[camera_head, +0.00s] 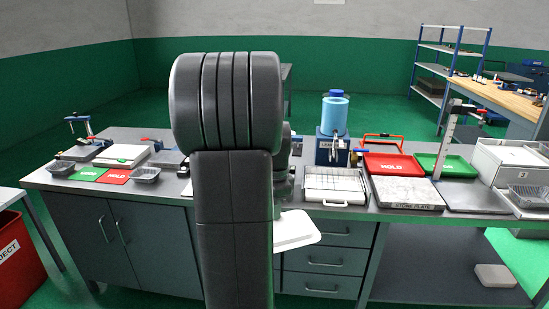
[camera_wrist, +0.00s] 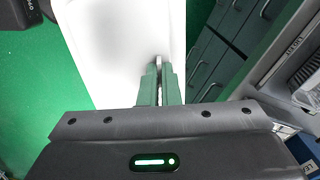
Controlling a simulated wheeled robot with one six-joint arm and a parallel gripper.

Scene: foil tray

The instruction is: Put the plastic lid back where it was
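The white plastic lid (camera_head: 293,231) hangs in the air in front of the bench drawers, its left part hidden behind my arm. In the wrist view the lid (camera_wrist: 115,45) is a broad white sheet reaching away from my gripper (camera_wrist: 160,68). The two green fingers are close together with the lid's edge between them, so my gripper is shut on it. In the head view my own arm hides the gripper. Foil trays stand on the bench: one (camera_head: 146,175) by the red HOLD card, one (camera_head: 61,168) further left, and one (camera_head: 528,196) at the far right.
The grey bench top (camera_head: 345,206) is crowded. A white rack-like tray (camera_head: 335,187), a stone plate (camera_head: 406,194), a red tray (camera_head: 394,164) and a green tray (camera_head: 447,166) fill its right half. A pale block (camera_head: 495,275) lies low at right.

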